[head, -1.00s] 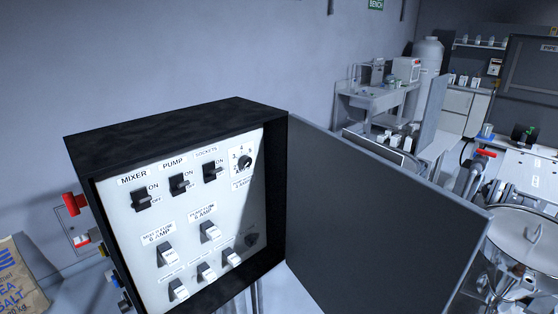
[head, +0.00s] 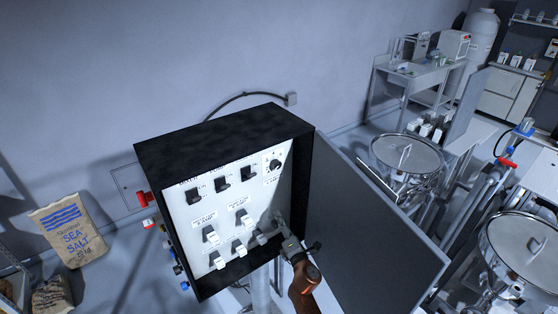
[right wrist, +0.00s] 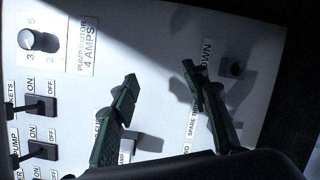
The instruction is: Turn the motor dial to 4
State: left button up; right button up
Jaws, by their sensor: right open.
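The motor dial (head: 275,165) is a small black knob at the upper right of the white panel inside the open black box. It also shows in the right wrist view (right wrist: 38,41), at the upper left, with 3 and 5 printed around it and a "PUMP MOTOR 4 AMPS" label beside it. I cannot tell its setting. My right gripper (head: 281,222) is at the panel's lower right, below the dial. In the right wrist view its two fingers (right wrist: 160,82) are apart and empty, clear of the dial. My left gripper is not in view.
The panel (head: 222,222) carries several switches; two ON/OFF switches (right wrist: 40,105) lie near the dial. The box's open grey door (head: 375,225) stands close on the right of my right arm.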

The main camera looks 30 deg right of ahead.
aim_at(278, 167)
notch_tip(278, 167, up, 19)
jog(key=n+t+h+p, duration=0.1)
jog(key=n+t+p, duration=0.2)
jog(key=shift+n, duration=0.3)
jog(key=x, duration=0.7)
jog(key=shift+s+d+r+p, duration=0.1)
jog(key=shift+d+r+p, duration=0.1)
jog(key=shift+d+p, duration=0.1)
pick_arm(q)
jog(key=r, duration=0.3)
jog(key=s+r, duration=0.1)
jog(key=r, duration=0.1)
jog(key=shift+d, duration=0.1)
pick_arm(e)
jog(key=shift+c, duration=0.7)
